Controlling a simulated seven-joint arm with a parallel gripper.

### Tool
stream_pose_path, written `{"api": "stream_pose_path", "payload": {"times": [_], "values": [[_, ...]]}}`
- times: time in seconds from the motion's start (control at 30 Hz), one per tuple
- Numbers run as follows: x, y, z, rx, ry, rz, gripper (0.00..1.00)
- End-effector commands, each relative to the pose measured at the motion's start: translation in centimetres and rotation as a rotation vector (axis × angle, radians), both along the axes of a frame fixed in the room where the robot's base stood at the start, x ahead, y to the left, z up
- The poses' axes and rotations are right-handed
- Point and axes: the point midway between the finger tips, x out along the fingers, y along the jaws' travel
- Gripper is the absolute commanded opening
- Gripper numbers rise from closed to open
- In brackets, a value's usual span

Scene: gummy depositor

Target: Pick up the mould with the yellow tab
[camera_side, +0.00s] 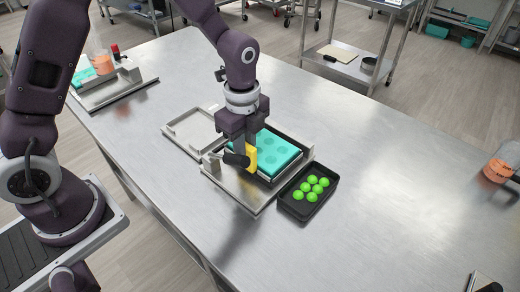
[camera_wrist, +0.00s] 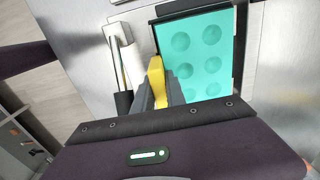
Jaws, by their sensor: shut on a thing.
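The teal mould (camera_side: 275,150) with round hollows sits in a dark tray on a metal stand in the middle of the table. It also shows in the wrist view (camera_wrist: 200,56). Its yellow tab (camera_side: 251,158) stands at the near left side of the mould, and in the wrist view (camera_wrist: 156,80) it reaches up between my fingers. My gripper (camera_side: 240,150) points down at the tab and is shut on it. The fingertips are partly hidden behind the tab and the gripper body.
A black tray (camera_side: 287,207) of several green balls stands right of the stand. An empty metal tray (camera_side: 192,131) lies behind left. A black-handled cylinder (camera_side: 236,159) is close beside my gripper. Another station with a teal mould (camera_side: 92,80) stands at far left. The table's right side is mostly clear.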

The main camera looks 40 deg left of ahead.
Motion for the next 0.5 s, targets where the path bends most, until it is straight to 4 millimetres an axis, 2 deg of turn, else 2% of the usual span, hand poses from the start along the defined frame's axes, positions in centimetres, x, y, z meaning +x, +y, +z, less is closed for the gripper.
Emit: {"api": "stream_pose_path", "payload": {"times": [0.27,0.37,0.5], "values": [[0.1,0.0,0.3,-0.001,-0.002,0.0,0.0],[0.2,0.0,2.1,-0.002,-0.007,0.0,0.0],[0.2,0.0,5.9,-0.002,-0.007,0.0,0.0]]}}
